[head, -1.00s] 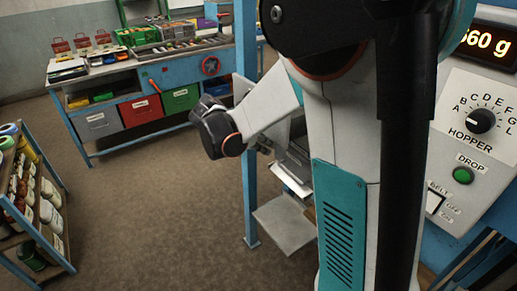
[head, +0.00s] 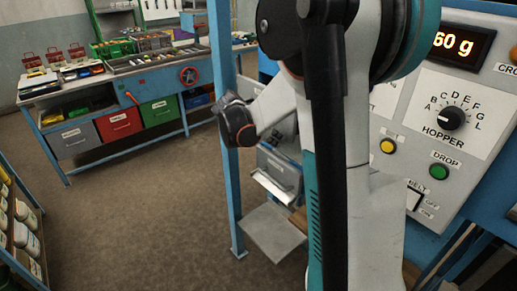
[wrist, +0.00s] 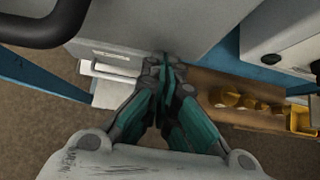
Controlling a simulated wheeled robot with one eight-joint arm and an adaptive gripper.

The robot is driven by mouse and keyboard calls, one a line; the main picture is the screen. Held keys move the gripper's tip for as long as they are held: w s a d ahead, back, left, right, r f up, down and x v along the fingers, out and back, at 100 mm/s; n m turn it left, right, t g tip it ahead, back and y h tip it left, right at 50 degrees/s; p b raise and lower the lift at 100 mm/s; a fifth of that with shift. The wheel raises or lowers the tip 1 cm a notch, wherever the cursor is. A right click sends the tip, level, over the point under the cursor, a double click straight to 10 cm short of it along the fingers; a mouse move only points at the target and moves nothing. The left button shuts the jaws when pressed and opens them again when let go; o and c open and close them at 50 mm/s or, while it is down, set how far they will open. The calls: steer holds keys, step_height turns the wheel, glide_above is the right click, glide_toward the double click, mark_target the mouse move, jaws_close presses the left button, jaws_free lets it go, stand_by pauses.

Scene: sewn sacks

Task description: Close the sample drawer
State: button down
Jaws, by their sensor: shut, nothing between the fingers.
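My gripper (wrist: 165,72) is shut and empty in the wrist view, its teal fingers together in front of a grey metal unit. Left of the fingertips, a pale drawer front with a white bar handle (wrist: 112,73) shows under a small label too blurred to read. It looks like the sample drawer; I cannot tell how far it stands out. In the head view, the grey unit with a white protruding handle or tray (head: 276,187) is partly hidden by my arm. The fingertips cannot be made out there.
A blue post (head: 228,160) stands just left of the unit, and a flat grey plate (head: 272,232) lies below it. A control panel with a hopper dial (head: 451,118) is at right. A workbench (head: 125,85) with several bins is behind.

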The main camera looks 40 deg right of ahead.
mark_target(284, 131)
steer(key=d, duration=0.9)
steer(key=shift+w, duration=0.2)
steer(key=shift+d, duration=0.1)
steer(key=shift+a, duration=0.4)
steer(key=a, duration=0.3)
steer(key=shift+a, duration=0.1)
steer(key=p+v, duration=0.1)
steer(key=v, duration=0.9)
steer(key=shift+a, duration=0.15)
steer(key=shift+s, duration=0.1)
